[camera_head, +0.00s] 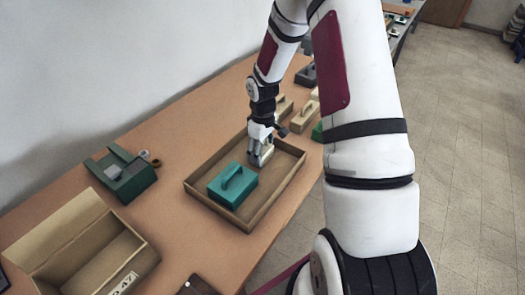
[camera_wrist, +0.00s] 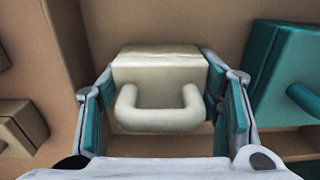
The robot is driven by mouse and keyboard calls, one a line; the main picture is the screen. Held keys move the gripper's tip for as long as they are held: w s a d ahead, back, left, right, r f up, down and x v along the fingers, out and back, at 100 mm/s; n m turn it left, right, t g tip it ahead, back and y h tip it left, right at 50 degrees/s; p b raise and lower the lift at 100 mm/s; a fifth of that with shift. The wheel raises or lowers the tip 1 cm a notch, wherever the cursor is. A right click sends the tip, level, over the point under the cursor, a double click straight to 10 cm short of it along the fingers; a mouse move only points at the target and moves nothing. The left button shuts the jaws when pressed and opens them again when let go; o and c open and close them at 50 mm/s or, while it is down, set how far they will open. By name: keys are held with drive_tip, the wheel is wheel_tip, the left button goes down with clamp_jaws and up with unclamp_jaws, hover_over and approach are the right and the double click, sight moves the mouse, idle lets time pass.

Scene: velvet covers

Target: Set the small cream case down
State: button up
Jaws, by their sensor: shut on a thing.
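The small cream case (camera_wrist: 160,70) is a pale box with a looped handle, seen large in the wrist view. My gripper (camera_wrist: 162,95) is shut on it, with a teal-padded finger on each side. In the head view, my gripper (camera_head: 261,150) is over the far part of a shallow brown tray (camera_head: 248,221), and the cream case (camera_head: 264,155) shows partly below the fingers. I cannot tell whether the case touches the tray floor.
A teal case (camera_head: 233,186) with a handle sits in the tray's near part. Tan cases (camera_head: 304,117) stand beyond the tray. A green box (camera_head: 124,176) and an open cardboard box (camera_head: 85,250) are on the left. Bare table lies between them and the tray.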

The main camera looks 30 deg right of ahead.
drive_tip(key=o, duration=1.2)
drive_tip(key=shift+f, duration=0.1)
drive_tip(key=shift+c, duration=0.2)
wheel_tip(320, 180, up, 12)
drive_tip(key=shift+r, duration=0.1)
drive_tip(key=s+a+r+m+t+h, duration=0.1)
drive_tip(key=s+a+r+m+t, duration=0.1)
drive_tip(key=s+a+r, duration=0.55)
drive_tip(key=s+a+r+m+t, duration=0.1)
drive_tip(key=s+a+r, duration=0.3)
drive_tip(key=s+r, duration=0.65)
drive_tip(key=s+a+r+m+t+y, duration=0.1)
drive_tip(key=s+a+r, duration=0.1)
drive_tip(key=s, duration=0.4)
drive_tip(key=shift+s+a+r+t, duration=0.3)
drive_tip(key=shift+s+a+r, duration=0.05)
drive_tip(key=shift+s+r, duration=0.05)
